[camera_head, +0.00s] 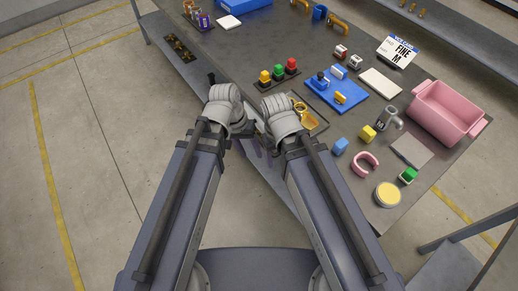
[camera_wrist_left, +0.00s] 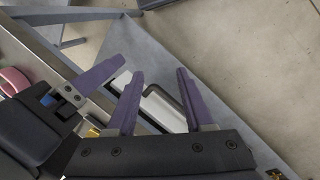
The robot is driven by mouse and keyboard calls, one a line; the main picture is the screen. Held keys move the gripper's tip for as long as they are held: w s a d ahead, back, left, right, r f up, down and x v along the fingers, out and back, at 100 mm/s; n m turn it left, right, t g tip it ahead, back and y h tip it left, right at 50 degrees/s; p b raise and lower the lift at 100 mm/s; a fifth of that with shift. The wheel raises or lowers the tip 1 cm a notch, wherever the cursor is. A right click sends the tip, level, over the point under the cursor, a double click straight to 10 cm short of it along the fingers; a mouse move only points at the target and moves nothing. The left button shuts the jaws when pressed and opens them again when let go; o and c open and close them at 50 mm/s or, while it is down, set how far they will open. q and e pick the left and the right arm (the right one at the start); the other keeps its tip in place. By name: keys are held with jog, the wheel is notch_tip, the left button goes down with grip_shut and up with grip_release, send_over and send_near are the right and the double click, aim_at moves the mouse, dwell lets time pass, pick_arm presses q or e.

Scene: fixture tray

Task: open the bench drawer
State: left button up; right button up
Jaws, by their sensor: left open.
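The bench drawer shows in the left wrist view as a pale front with a dark bar handle (camera_wrist_left: 160,98) along the bench side. My left gripper (camera_wrist_left: 160,72) is open, with one purple finger to each side of the handle in that view. I cannot tell whether the fingers touch it. In the head view my left gripper (camera_head: 252,147) is mostly hidden by the wrists at the bench's front edge. One purple finger of my right gripper (camera_wrist_left: 98,76) shows close beside the left one. Its other finger is hidden, so its opening is unclear.
The bench top (camera_head: 250,40) holds several items: a pink bin (camera_head: 446,112), a blue board (camera_head: 335,92), colored buttons (camera_head: 278,74) and a pink U-shaped piece (camera_head: 365,165). My two wrists are close together. The floor left of the bench is clear.

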pick_arm(q)
notch_tip(320, 180, down, 7)
jog(key=w+d+n+h+b, duration=0.1)
jog(key=w+h+b, duration=0.15)
jog(key=b, duration=0.45)
jog(key=n+t+h+b, duration=0.5)
jog(key=h+b, duration=0.5)
jog(key=b, duration=1.3)
send_near(260, 140)
jog(key=d+f, duration=0.1)
jog(key=d, duration=0.1)
jog(key=shift+w+b+x, duration=0.15)
jog(key=shift+b+x, duration=0.1)
jog(key=shift+x, duration=1.8)
jog(key=shift+w+b+x, duration=0.1)
jog(key=shift+b+x, duration=0.15)
jog(key=shift+x, duration=1.8)
jog(key=shift+a+f, duration=0.1)
jog(key=shift+a, duration=0.05)
grip_shut()
